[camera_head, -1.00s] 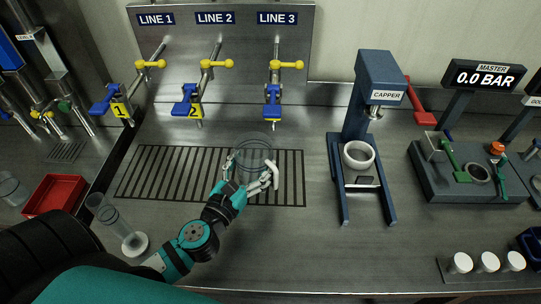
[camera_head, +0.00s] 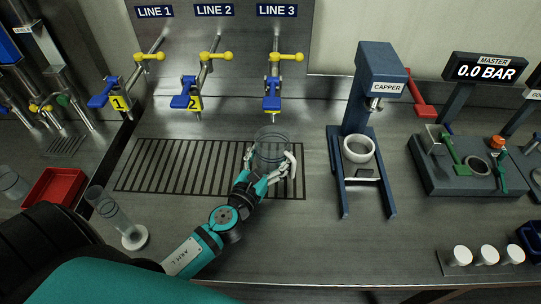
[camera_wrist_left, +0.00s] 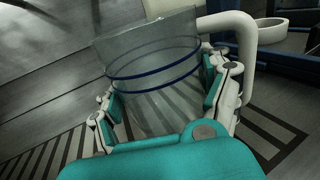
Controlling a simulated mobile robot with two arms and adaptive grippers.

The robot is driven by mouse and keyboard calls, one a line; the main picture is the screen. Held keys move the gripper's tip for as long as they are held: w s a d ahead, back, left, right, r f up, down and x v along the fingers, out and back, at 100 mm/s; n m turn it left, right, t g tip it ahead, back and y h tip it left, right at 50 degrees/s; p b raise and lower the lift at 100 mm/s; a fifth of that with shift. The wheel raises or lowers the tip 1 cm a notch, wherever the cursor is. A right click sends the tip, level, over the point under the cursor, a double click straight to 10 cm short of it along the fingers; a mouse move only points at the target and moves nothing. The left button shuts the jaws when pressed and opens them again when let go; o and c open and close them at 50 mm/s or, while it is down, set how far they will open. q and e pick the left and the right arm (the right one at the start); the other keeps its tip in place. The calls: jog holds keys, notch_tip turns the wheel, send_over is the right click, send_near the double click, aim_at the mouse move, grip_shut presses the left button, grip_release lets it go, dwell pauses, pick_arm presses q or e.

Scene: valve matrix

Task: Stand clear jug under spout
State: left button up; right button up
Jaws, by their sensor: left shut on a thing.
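The clear jug (camera_head: 271,147) stands upright over the drain grate, in front of and below the LINE 3 spout. My left gripper (camera_head: 270,160) is shut around its body. In the left wrist view the jug (camera_wrist_left: 155,75) shows two dark rings and a white handle (camera_wrist_left: 240,45) to the right, with the gripper (camera_wrist_left: 165,100) fingers on both sides. The LINE 3 spout (camera_head: 272,112) has a blue lever and a yellow handle. Whether the jug's base touches the grate is hard to tell. My right gripper is not in view.
The slatted grate (camera_head: 165,170) lies clear to the left. The LINE 1 (camera_head: 105,95) and LINE 2 (camera_head: 187,95) valves hang above it. The blue capper (camera_head: 378,80) with a white ring stands to the right. A clear cylinder (camera_head: 115,217) stands at front left near the red tray (camera_head: 55,187).

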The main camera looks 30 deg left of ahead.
pick_arm(q)
jog(key=o, duration=1.1)
jog(key=shift+f, duration=0.1)
jog(key=shift+o, duration=0.2)
jog(key=shift+s+r, duration=0.1)
jog(key=shift+r, duration=0.1)
jog(key=s+b, duration=0.1)
jog(key=s, duration=0.2)
jog(key=s+b, duration=0.1)
jog(key=s, duration=0.3)
jog(key=s+b, duration=0.2)
jog(key=s, duration=0.1)
jog(key=shift+s+d+f, duration=0.2)
jog(key=shift+s+f, duration=0.05)
jog(key=shift+s, duration=0.1)
jog(key=shift+s+r, duration=0.25)
jog(key=shift+s, duration=0.35)
